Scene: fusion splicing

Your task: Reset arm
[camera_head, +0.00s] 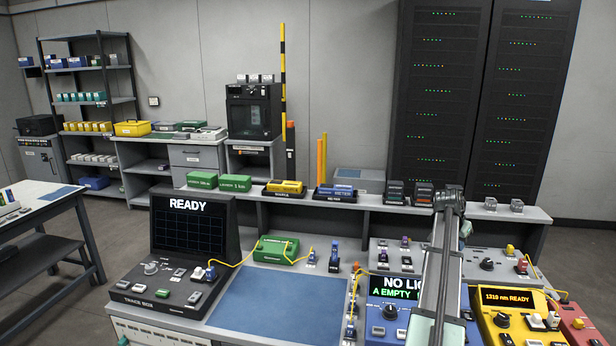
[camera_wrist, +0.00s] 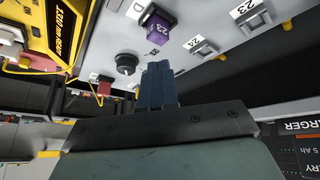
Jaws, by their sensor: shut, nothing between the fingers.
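My arm reaches up from the bottom edge in the head view, over the right part of the bench. My gripper (camera_wrist: 158,72) shows in the wrist view with its two dark blue fingers together and nothing between them. The fingers appear apart from these. In the head view the fingertips cannot be made out behind the arm.
A trace box (camera_head: 195,245) reading READY stands left of a blue mat (camera_head: 278,303). A green box (camera_head: 276,250) with a yellow cable sits behind the mat. A yellow tester (camera_head: 508,318) is right of my arm, and a NO LIGHT-type display (camera_head: 396,288) is left of it.

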